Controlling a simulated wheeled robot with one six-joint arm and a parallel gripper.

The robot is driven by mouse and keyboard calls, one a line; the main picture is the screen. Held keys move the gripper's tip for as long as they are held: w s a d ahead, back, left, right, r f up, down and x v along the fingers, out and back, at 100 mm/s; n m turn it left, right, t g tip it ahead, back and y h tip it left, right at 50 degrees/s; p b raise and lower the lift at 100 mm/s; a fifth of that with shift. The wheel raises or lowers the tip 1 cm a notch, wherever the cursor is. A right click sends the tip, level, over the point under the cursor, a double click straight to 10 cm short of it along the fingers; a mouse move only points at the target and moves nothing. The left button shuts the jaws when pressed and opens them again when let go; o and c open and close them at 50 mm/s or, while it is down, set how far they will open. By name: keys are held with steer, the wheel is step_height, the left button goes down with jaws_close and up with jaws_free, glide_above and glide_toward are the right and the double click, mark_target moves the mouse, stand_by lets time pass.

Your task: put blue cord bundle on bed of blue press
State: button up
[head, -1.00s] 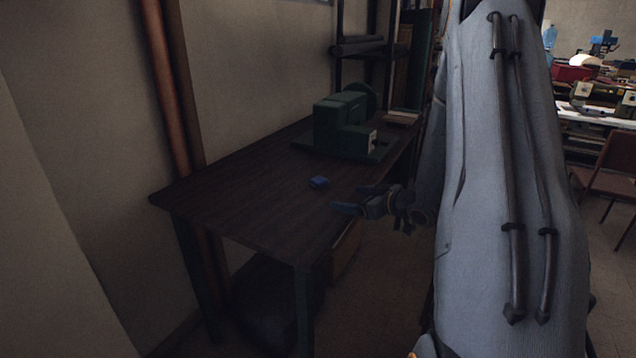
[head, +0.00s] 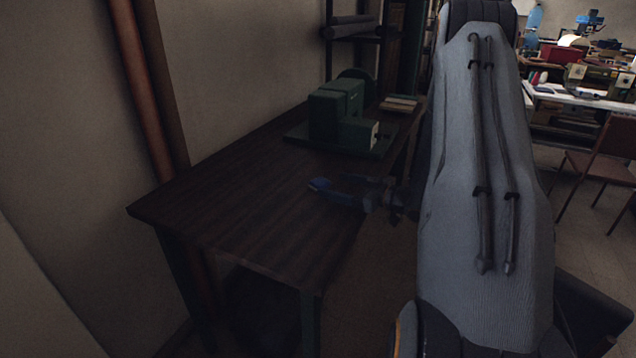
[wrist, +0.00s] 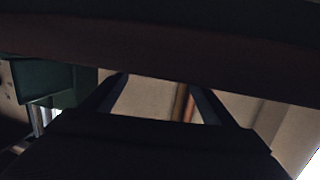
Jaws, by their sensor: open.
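A small blue patch, which looks like the blue cord bundle (head: 318,184), shows on the dark table beside my fingertips. It is dim, and I cannot tell it clearly from a fingertip. My gripper (head: 330,191) is open at the table's right side, its fingers pointing left. I cannot tell whether it touches the bundle. In the wrist view my two fingers (wrist: 158,84) are spread apart, and no bundle shows between them. A blue device that looks like the blue press (head: 590,20) stands far off at the upper right. Its bed is too small to make out.
The dark wooden table (head: 215,200) stands against the wall, with a green machine (head: 338,115) towards its back. Pipes (head: 140,90) run up the wall. A chair (head: 598,165) stands before a cluttered white-topped bench (head: 575,97) at the right.

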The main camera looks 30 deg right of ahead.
mark_target(318, 180)
steer(key=p+x, duration=0.2)
steer(key=x, duration=0.3)
steer(key=shift+w, duration=0.1)
steer(key=c, duration=1.1)
steer(key=shift+r, duration=0.1)
steer(key=shift+c, duration=0.3)
